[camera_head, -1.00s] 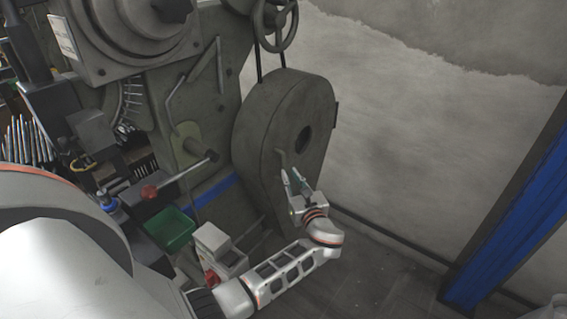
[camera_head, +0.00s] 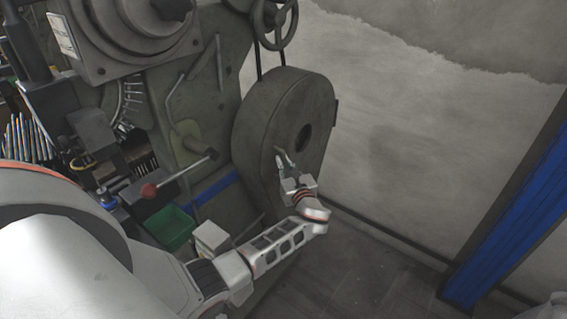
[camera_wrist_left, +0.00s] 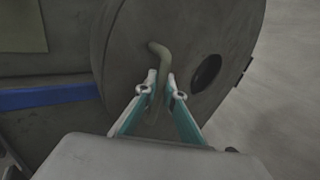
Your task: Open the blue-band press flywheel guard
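The flywheel guard (camera_head: 262,125) is a large grey-green rounded cover with a dark round hole, on the right side of the press with the blue band (camera_head: 213,190). It looks closed. In the left wrist view the guard (camera_wrist_left: 200,35) fills the upper middle, and its bent rod handle (camera_wrist_left: 159,52) stands out from its face. My left gripper (camera_head: 284,158) is at this handle. In the wrist view the left gripper's fingertips (camera_wrist_left: 162,88) are apart, with the handle's lower part between them; contact is unclear. My right gripper is not in view.
A red-knobbed lever (camera_head: 180,175) juts from the press left of my gripper. A green bin (camera_head: 168,228) and a pale box (camera_head: 211,238) sit below it. A blue post (camera_head: 510,215) stands at the right. The floor (camera_head: 370,265) between is clear.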

